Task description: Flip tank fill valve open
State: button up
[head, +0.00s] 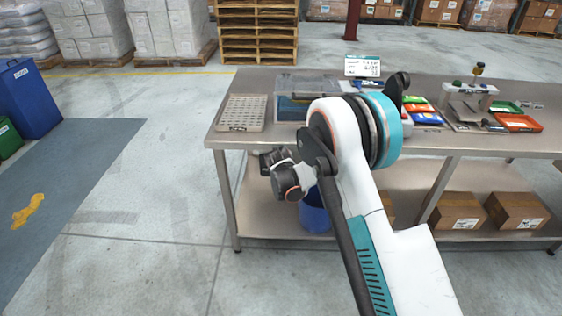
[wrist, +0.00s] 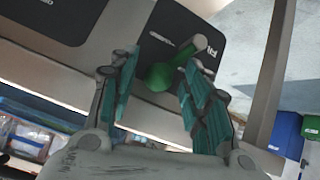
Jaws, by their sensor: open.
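The tank fill valve shows in the wrist view as a green handle (wrist: 178,60) with a rounded green base and a grey round end. It sits on a black plate (wrist: 218,66) with white lettering, partly cut off. My gripper (wrist: 161,62) is open, with its teal-padded fingers on either side of the green handle. The handle's base lies between the fingertips; I cannot tell whether either finger touches it. In the head view the valve is hidden, and my arm covers much of the bench front.
A steel bench (head: 222,139) carries a perforated tray (head: 242,113), a clear-lidded box (head: 307,86) and coloured trays. Cardboard boxes (head: 455,212) and a blue bucket (head: 314,213) stand below. A second black plate (wrist: 62,15) lies beside the valve plate.

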jog(key=shift+s, duration=0.1)
jog(key=v, duration=1.1)
jog(key=shift+s+r, duration=0.25)
jog(key=shift+s, duration=0.05)
